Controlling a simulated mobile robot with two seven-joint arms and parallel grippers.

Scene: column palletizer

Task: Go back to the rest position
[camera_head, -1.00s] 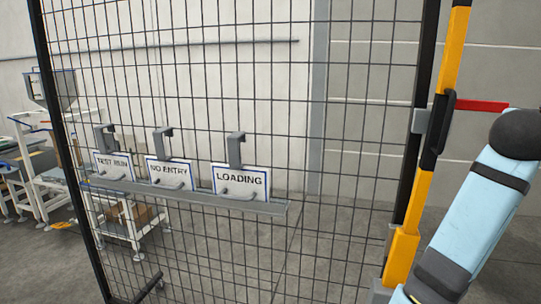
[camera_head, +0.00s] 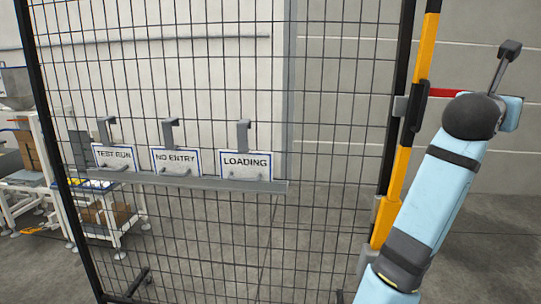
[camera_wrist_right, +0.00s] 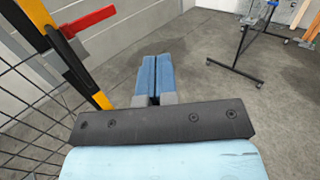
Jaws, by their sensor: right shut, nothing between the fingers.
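My right arm rises at the right of the head view, bent at the elbow, with its far end at the upper right. My right gripper (camera_wrist_right: 157,77) shows in the wrist view as two blue fingers closed against each other, with nothing between them. It points out over bare floor, apart from the fence. My left arm and gripper are in neither view.
A wire mesh fence (camera_head: 330,187) stands ahead, with a yellow and black post (camera_head: 411,140) and red bar (camera_head: 446,92) close to my right arm. Three signs, TEST RUN (camera_head: 113,157), NO ENTRY (camera_head: 176,162) and LOADING (camera_head: 245,165), hang on a rail. Dark wheeled stand (camera_wrist_right: 240,55) beyond the gripper.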

